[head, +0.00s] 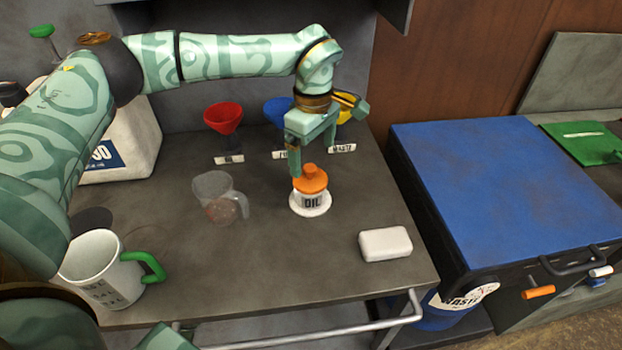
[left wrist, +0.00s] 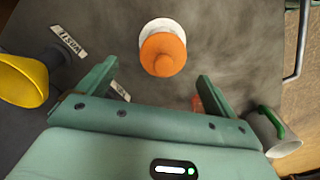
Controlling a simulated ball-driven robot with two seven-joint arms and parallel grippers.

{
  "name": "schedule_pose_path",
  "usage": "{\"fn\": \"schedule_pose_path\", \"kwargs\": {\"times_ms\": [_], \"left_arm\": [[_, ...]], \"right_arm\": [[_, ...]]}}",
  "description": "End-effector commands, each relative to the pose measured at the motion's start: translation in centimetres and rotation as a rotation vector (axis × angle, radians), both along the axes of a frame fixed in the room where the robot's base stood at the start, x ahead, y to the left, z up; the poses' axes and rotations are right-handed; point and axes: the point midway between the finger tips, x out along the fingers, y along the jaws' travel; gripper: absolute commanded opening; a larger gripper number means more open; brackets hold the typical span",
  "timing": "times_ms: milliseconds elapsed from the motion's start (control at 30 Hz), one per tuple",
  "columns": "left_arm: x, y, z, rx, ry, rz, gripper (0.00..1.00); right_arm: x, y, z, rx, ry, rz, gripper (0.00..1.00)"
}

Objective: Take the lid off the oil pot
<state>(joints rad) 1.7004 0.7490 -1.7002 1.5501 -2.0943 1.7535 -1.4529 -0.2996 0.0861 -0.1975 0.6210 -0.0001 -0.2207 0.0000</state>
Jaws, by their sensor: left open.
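The oil pot (head: 312,203) is a small white pot with an OIL label, standing upright on the dark worktop. Its orange lid (head: 311,180) with a round knob sits on top. In the left wrist view the lid (left wrist: 163,55) hides most of the white pot (left wrist: 160,25). My left gripper (head: 309,160) points down just above and behind the lid. In the left wrist view its two fingers are spread apart with nothing between them, and the lid lies just ahead of the fingertips. My right gripper does not show.
Red (head: 223,117), blue (head: 277,110) and yellow (head: 345,108) funnels stand behind the pot. A clear measuring jug (head: 216,190) is to its left, a white block (head: 385,243) to its front right. A white jug with green handle (head: 100,270) stands front left. A blue-topped cabinet (head: 500,180) is at right.

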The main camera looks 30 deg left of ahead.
Motion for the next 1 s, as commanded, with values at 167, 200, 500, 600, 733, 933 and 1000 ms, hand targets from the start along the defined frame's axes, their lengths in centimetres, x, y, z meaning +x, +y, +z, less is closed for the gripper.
{"fn": "schedule_pose_path", "kwargs": {"times_ms": [167,200,500,600,733,933,1000], "left_arm": [[-0.4,0.3,-2.2,0.0,0.005,0.001,0.92],[-0.4,0.4,-2.9,0.0,0.005,0.001,0.92],[-0.5,0.4,-5.2,0.0,0.0,0.001,0.92],[-0.5,0.4,-5.2,0.0,0.0,0.001,0.87],[-0.5,0.4,-5.2,0.0,0.001,0.001,0.51],[-0.5,0.4,-5.1,0.0,0.001,0.001,0.44],[-0.5,0.4,-5.1,0.0,0.001,0.001,0.44]], "right_arm": [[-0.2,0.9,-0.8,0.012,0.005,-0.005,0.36],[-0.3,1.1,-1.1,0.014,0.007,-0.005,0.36],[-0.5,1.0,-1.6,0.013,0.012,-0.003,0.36],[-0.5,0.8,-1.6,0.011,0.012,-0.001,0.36],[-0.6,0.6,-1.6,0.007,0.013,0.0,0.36],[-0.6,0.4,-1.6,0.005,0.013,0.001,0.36],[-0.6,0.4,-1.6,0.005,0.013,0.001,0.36]]}}
